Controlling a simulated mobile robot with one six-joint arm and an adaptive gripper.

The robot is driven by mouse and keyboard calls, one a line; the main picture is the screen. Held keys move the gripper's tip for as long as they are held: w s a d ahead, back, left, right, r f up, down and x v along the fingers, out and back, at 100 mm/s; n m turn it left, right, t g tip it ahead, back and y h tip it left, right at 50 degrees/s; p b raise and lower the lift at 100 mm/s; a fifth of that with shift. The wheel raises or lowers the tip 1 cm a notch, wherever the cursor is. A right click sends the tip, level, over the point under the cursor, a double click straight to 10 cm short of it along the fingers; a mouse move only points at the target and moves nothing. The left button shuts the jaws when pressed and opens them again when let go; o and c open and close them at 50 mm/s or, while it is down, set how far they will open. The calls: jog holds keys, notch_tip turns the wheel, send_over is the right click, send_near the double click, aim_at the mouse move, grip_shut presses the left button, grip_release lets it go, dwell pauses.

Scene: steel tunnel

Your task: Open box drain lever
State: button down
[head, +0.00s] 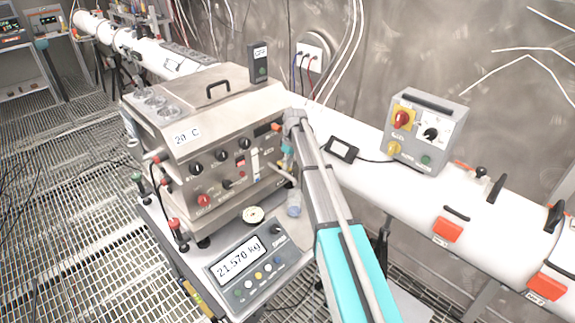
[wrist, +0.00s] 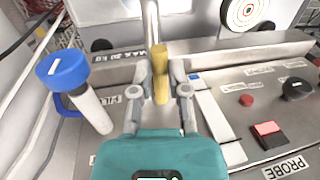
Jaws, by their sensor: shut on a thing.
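The steel box (head: 190,125), labelled "20 C", stands on a weighing scale (head: 262,262) that reads 21.570 kg. In the wrist view a yellow, upright lever (wrist: 160,75) stands at the box's panel. I take it to be the drain lever. My gripper (wrist: 160,82) has a finger on each side of it and is shut on it. In the head view my arm comes in from the lower right to the box's right side. There it covers part of the panel, and the lever is too small to make out.
A blue-topped white fitting (wrist: 62,68) stands left of my gripper in the wrist view. Knobs and a red switch (wrist: 267,129) are on the panel to its right. A white pipe (head: 385,190) with a grey control box (head: 425,130) lies to the right. Grating floor lies left.

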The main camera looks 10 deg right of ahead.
jog(key=c, duration=0.6)
grip_release()
jog(key=shift+c, duration=0.2)
jog(key=shift+m, duration=0.3)
jog(key=a+m+t, duration=0.3)
jog(key=a+m, duration=0.3)
jog(key=m, duration=1.2)
jog(key=p+v, duration=1.4)
jog(key=s+d+f+n+b, duration=0.2)
jog(key=s+f+n+b, duration=0.1)
jog(key=s+f+b, duration=0.5)
jog(key=s+d+f+n+g+h+b, duration=0.1)
jog(key=s+d+f+n+b, duration=0.1)
jog(key=s+f+b, duration=0.6)
jog(key=s+d+f+n+b, duration=0.2)
jog(key=s+f+n+b, duration=0.3)
jog(key=s+f+b, duration=0.3)
jog(key=s, duration=0.4)
jog(key=shift+f+h, duration=0.25)
jog(key=shift+h, duration=0.05)
dwell(0.6)
